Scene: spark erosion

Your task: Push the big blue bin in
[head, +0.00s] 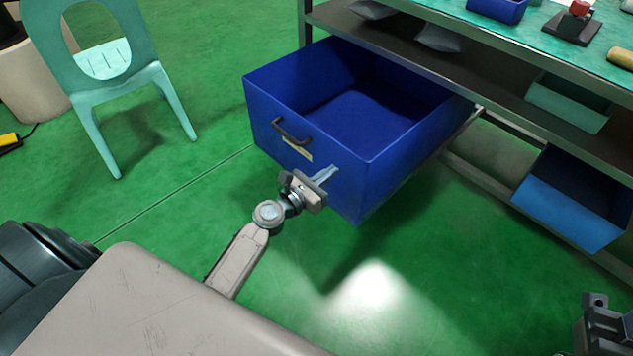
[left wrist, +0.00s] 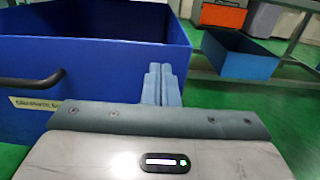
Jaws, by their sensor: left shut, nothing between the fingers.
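The big blue bin (head: 400,165) is pulled out from under the workbench in the head view, open-topped and empty, with a dark handle (head: 291,131) and a label on its front. My left gripper (head: 332,172) is shut and empty at the bin's front face, right of the handle, near the right front corner. In the left wrist view the closed fingers (left wrist: 160,84) overlap the bin's front wall (left wrist: 95,70) near its right edge. I cannot tell whether they touch it. Part of my right gripper (head: 603,325) shows at the bottom right corner, away from the bin.
The workbench (head: 480,75) with a shelf stands behind the bin. A lighter blue bin (head: 570,197) sits under it at the right. A pale teal chair (head: 115,85) stands at the left. Green floor is clear in front of the bin.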

